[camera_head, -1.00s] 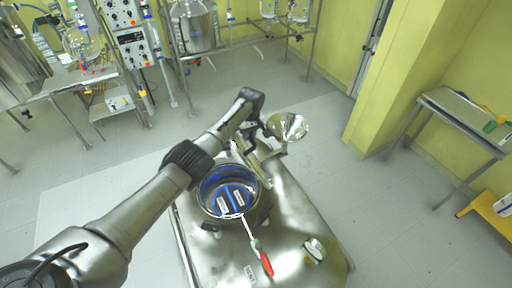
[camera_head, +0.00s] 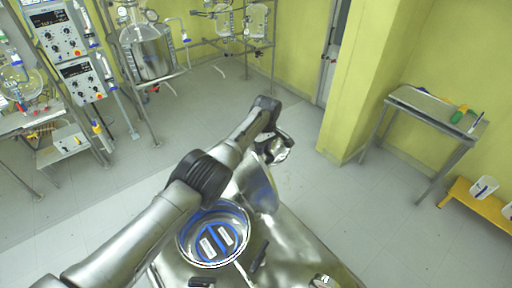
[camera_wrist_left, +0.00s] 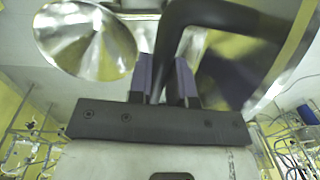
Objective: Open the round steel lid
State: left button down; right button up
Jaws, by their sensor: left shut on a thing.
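The steel vessel's round mouth (camera_head: 213,234) shows near the bottom of the head view, with a blue inside and white labels. A curved steel plate (camera_head: 260,188), which looks like the round lid, stands steeply tilted behind the mouth, partly hidden by my left arm. In the left wrist view, my left gripper (camera_wrist_left: 166,82) is shut on a black bar handle (camera_wrist_left: 188,22). A dark round surface (camera_wrist_left: 238,68), likely the lid, lies right of the fingers. In the head view the fingers are mostly hidden behind my arm. My right gripper is out of view.
A shiny steel cone (camera_wrist_left: 85,40) is close left of the fingers in the wrist view. Glass reactors (camera_head: 148,52) and control boxes stand at the back left. A steel side table (camera_head: 435,105) stands at the right. Open floor lies between.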

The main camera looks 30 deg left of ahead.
pick_arm(q)
jog(key=shift+f, duration=0.3)
jog(key=c, duration=1.4)
grip_release()
jog(key=shift+c, duration=0.2)
jog(key=shift+o, duration=0.6)
jog(key=shift+d, duration=0.1)
jog(key=shift+o, duration=1.3)
jog(key=shift+r, duration=0.1)
jog(key=shift+r, duration=0.15)
jog(key=shift+r, duration=0.3)
notch_tip(320, 180, up, 13)
jog(key=w, duration=0.1)
jog(key=shift+d, duration=0.2)
